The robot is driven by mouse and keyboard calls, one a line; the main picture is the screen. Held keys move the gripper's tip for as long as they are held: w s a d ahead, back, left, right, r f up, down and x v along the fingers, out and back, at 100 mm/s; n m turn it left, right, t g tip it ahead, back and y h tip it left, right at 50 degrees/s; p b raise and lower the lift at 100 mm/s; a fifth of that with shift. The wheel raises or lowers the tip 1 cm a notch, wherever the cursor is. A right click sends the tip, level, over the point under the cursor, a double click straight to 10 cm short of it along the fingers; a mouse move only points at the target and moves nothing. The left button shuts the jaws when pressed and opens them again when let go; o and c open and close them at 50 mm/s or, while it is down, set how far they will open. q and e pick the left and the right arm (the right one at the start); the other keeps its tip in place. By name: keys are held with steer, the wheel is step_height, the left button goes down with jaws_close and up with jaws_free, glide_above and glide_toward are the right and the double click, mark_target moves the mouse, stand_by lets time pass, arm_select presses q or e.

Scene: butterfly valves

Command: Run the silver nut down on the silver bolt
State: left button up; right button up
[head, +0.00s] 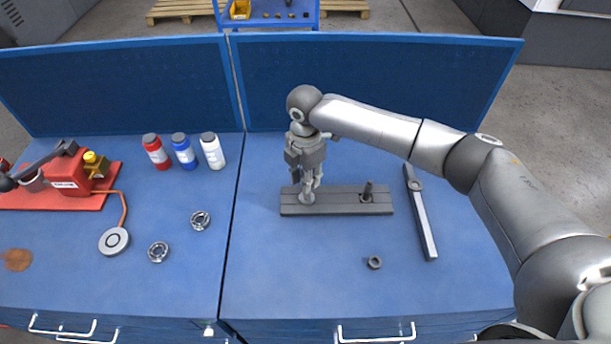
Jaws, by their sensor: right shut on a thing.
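My right gripper (308,186) points down over the left end of a dark grey base bar (338,202). It is shut on the silver nut (307,198), which shows as a small light grey piece between and below the fingertips, at the bar's top. The silver bolt is hidden by the fingers and the nut, so I cannot tell how far the nut sits along it. My left gripper is not in view.
A dark bolt (368,189) stands upright on the bar's right part. A loose dark nut (374,263) lies in front. A long grey wrench-like bar (421,215) lies to the right. Bottles (184,151), bearing rings (200,220) and a red machine (68,176) are at left.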

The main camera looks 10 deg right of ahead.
steer(key=shift+f, duration=0.15)
steer(key=shift+p, duration=0.3)
steer(key=m+p, duration=0.3)
steer(key=m, duration=0.1)
steer(key=m+p, duration=0.2)
steer(key=shift+r+p, duration=0.3)
steer(key=shift+p, duration=0.05)
steer(key=shift+f+m, duration=0.2)
steer(key=shift+m, duration=0.5)
steer(key=shift+w+f+m, duration=0.1)
steer(key=shift+f+m, duration=0.05)
steer(key=shift+m, duration=1.05)
steer(key=m, duration=0.6)
steer(key=shift+d, duration=0.1)
steer(key=m, duration=0.4)
steer(key=shift+w, duration=0.1)
steer(key=m, duration=0.4)
steer(key=shift+d, duration=0.1)
